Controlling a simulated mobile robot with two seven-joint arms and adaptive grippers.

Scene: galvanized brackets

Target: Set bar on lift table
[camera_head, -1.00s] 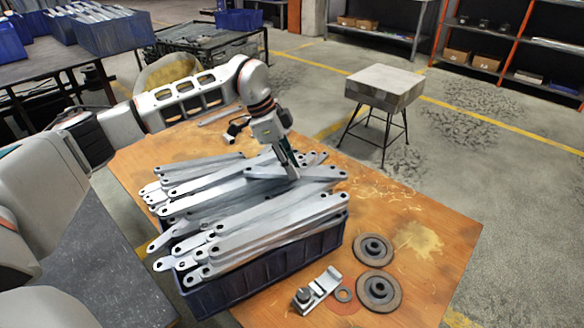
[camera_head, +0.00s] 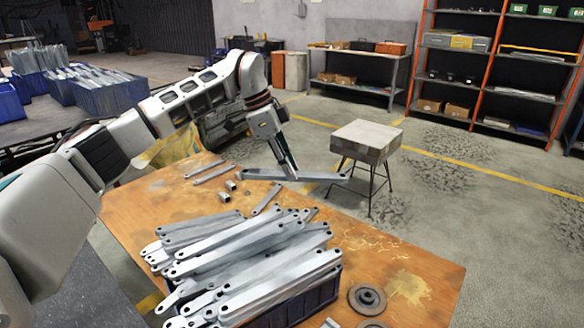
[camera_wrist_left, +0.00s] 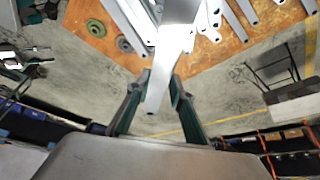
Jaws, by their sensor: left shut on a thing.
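My left gripper (camera_head: 289,170) is shut on a flat grey metal bar (camera_head: 322,177) with a hole near its end. The bar is held roughly level in the air, beyond the bin and above the far part of the wooden table. In the left wrist view the bar (camera_wrist_left: 171,50) runs between the two fingers of my left gripper (camera_wrist_left: 158,82). A small table (camera_head: 366,134) with a thick grey top and thin dark legs, seemingly the lift table, stands on the floor just beyond the bar's right end. Its top looks empty. My right gripper is not in view.
A dark blue bin (camera_head: 318,301) heaped with similar bars stands on the wooden table (camera_head: 130,208). Round discs (camera_head: 367,299) lie beside it. Loose bars and small parts lie behind it. Shelves (camera_head: 480,70) stand at the back; floor around the small table is clear.

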